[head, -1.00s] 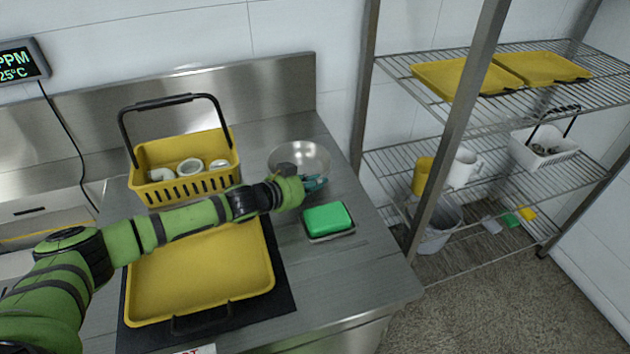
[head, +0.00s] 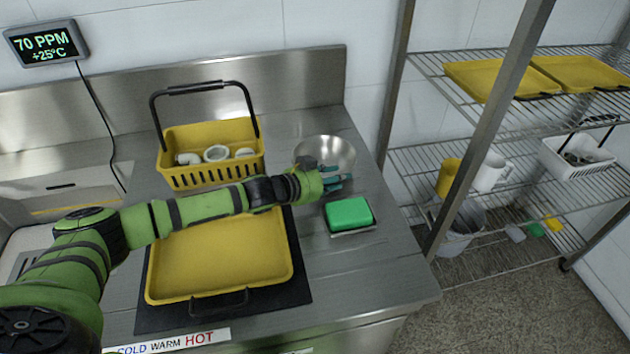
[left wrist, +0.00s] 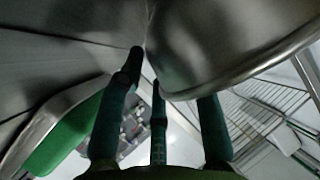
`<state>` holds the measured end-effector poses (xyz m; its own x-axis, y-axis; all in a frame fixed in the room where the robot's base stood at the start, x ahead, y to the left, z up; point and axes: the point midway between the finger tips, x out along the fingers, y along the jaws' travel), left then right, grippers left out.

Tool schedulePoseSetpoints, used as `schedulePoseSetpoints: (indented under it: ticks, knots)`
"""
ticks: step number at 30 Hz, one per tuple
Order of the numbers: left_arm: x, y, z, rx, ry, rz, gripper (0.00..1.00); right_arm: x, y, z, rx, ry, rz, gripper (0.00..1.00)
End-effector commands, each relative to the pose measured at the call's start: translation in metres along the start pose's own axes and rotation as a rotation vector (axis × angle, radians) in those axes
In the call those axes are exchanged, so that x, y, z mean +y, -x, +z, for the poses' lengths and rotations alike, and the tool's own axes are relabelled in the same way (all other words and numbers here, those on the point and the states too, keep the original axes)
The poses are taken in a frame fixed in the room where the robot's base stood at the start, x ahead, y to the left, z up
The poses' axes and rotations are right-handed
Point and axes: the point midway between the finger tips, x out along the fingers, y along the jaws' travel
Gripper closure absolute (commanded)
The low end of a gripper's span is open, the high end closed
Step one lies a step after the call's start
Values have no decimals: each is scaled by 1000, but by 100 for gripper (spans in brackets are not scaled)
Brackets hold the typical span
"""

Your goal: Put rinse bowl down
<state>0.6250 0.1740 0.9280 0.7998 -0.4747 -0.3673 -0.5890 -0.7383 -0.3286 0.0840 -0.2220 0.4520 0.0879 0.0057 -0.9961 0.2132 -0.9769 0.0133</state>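The rinse bowl (head: 328,150) is a shiny round metal bowl near the back right of the steel counter. It appears to rest upright on the counter. My left gripper (head: 345,181) is at its near edge, with the fingers pointing right. In the left wrist view, the bowl's curved wall and rim (left wrist: 225,55) fill the upper right. The dark teal fingers (left wrist: 165,90) stand spread apart close to the rim. The tips of the right-hand fingers are partly hidden by the bowl, so contact is unclear. My right gripper is not in view.
A green sponge on a small holder (head: 348,213) lies just in front of the gripper. A yellow tray (head: 220,262) sits on a black mat below my arm. A yellow basket (head: 210,172) with white parts stands behind. A wire shelf (head: 420,160) stands right.

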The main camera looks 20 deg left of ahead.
Motion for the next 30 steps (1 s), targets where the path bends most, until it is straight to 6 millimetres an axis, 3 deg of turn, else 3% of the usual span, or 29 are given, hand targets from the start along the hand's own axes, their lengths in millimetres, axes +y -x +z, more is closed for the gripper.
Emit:
schedulePoseSetpoints:
  ticks: [9,15,30]
  knots:
    - [0,66,4,-4,-3,-1,64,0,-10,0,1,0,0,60]
    - [0,95,2,-1,-3,-1,64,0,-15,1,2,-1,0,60]
    - [0,105,-2,1,-2,0,64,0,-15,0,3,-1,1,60]
